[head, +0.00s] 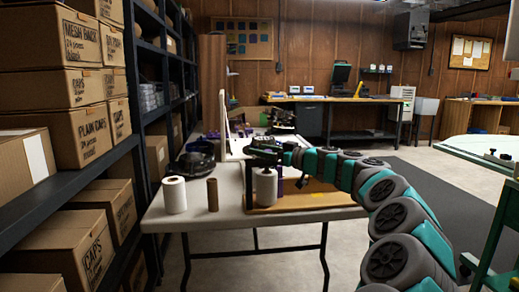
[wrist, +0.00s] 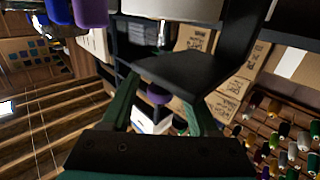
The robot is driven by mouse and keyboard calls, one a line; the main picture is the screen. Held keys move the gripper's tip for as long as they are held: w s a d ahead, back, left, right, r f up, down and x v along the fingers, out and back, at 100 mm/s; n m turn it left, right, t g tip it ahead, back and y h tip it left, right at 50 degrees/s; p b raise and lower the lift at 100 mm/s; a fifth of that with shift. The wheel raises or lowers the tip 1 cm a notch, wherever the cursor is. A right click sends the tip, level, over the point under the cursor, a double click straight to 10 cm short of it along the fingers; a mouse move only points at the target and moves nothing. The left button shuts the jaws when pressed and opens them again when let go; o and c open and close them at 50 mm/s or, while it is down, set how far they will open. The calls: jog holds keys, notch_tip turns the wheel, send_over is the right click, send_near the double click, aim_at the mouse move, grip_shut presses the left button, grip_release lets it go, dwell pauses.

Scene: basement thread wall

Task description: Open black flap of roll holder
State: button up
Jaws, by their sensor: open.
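The roll holder stands on the front right of the table, with a pale roll (head: 266,187) upright in it. Its black flap (wrist: 190,74) fills the middle of the wrist view, joined to a dark upright (wrist: 240,32) on the right. The roll's pale side (wrist: 172,9) shows at the top edge there. My gripper (head: 276,152) is at the holder's top in the head view. In the wrist view my gripper (wrist: 158,98) is open with nothing held, its green fingers pointing at the flap's near edge. I cannot tell whether they touch it. The arm partly hides the holder.
A white paper roll (head: 174,195) and a brown cardboard tube (head: 212,195) stand left of the holder on the table (head: 230,222). A black round object (head: 190,165) lies behind them. Shelves with cardboard boxes (head: 88,133) line the left. Purple items (wrist: 86,12) show in the wrist view.

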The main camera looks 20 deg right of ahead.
jog(key=shift+w+a, duration=0.3)
jog(key=shift+w, duration=0.25)
grip_shut()
dwell(1.1)
